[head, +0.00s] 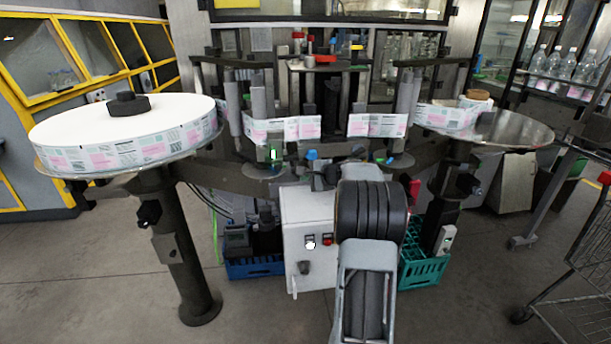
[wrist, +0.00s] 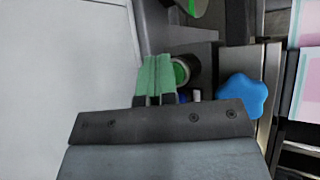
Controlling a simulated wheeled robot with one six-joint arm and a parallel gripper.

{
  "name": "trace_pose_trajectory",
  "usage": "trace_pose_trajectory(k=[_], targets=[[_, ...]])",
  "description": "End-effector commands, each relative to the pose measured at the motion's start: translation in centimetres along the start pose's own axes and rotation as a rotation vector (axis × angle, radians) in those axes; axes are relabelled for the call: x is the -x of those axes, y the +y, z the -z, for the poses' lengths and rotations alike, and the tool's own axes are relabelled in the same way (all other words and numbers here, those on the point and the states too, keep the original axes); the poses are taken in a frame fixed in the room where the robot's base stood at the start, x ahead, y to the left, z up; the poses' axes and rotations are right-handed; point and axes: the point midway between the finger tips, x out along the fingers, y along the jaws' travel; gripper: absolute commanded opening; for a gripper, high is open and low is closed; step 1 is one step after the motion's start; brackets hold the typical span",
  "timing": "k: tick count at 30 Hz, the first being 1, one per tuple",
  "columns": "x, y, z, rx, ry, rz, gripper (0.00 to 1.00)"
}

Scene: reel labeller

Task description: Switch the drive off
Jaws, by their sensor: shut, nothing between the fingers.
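A light grey control box (head: 304,215) stands below the labelling machine in the head view. Its front carries a white button (head: 310,242), a red button (head: 327,240) beside it and a dark knob (head: 303,267) lower down. I cannot tell from the markings which one is for the drive. My arm covers the box's right side. In the wrist view my gripper (wrist: 158,75) is shut, its green fingertips together with nothing between them. A round green-faced part (wrist: 181,72) is just beyond the tips, and a blue knob (wrist: 242,95) is to their right. My fingertips are hidden in the head view.
A large label reel (head: 120,130) is at the left, with a smaller reel (head: 445,115) on a round plate at the right. A blue crate (head: 255,267) and a teal crate (head: 424,268) flank the box. A wire trolley (head: 585,270) stands at right.

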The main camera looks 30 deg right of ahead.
Motion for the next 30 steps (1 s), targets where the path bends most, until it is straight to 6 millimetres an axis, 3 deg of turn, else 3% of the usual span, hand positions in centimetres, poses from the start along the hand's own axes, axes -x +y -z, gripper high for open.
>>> trace_pose_trajectory(k=[30], targets=[[2.1,1.8,-1.5,0.001,0.002,0.002,0.00]])
